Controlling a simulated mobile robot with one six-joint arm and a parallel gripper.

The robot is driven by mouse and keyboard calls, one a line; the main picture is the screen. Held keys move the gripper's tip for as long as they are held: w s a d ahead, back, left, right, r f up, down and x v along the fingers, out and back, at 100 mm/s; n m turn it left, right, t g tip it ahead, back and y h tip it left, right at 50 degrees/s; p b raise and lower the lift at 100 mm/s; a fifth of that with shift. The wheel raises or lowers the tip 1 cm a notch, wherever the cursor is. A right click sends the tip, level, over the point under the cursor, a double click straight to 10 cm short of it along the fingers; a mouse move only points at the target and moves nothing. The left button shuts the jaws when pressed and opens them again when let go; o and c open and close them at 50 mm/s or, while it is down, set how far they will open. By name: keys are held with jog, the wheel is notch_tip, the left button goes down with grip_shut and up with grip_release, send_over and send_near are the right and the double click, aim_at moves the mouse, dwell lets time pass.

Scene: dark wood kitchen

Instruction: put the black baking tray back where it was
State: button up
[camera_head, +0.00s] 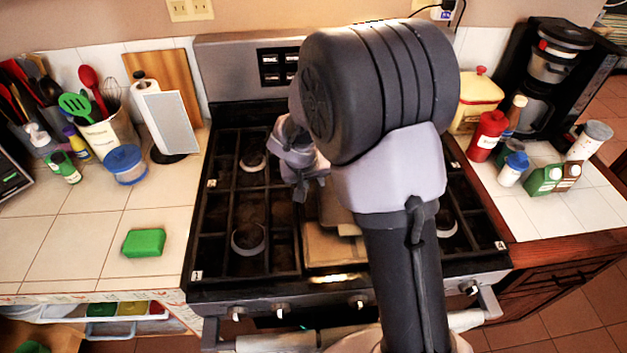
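I cannot make out a black baking tray in the head view. My arm crosses the middle of the picture and hides much of the stove (222,232). The wrist end of my arm, with my gripper (301,188), is over the middle of the stove top, left of the large dark joint. The fingers are small, dark and partly hidden, so I cannot tell whether they are open or shut or hold anything. A flat tan-brown surface (325,250) shows in the middle of the stove top, partly behind my arm.
A green sponge (144,242) lies on the left counter, near a blue-lidded container (125,165) and a paper towel holder (160,117). Bottles (487,136) and a coffee maker (548,75) crowd the right counter. The left counter's front is mostly clear.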

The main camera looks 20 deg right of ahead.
jog(key=shift+r+p, duration=0.4)
jog(key=s+a+r+m+y+p, duration=0.1)
jog(key=s+r+p, duration=0.1)
jog(key=s+r, duration=0.6)
jog(key=s+a+r+m+p, duration=0.1)
jog(key=s+r, duration=0.4)
jog(key=r, duration=0.6)
jog(key=s+a+r+t+y, duration=0.1)
jog(key=s+a+r+y, duration=0.1)
jog(key=s, duration=0.5)
jog(key=s+a+r+y, duration=0.2)
jog(key=s+a, duration=0.1)
jog(key=s, duration=0.5)
jog(key=shift+m+t, duration=0.3)
jog(key=shift+t, duration=0.1)
notch_tip(320, 180, down, 5)
jog(key=b, duration=0.5)
jog(key=shift+s, duration=0.15)
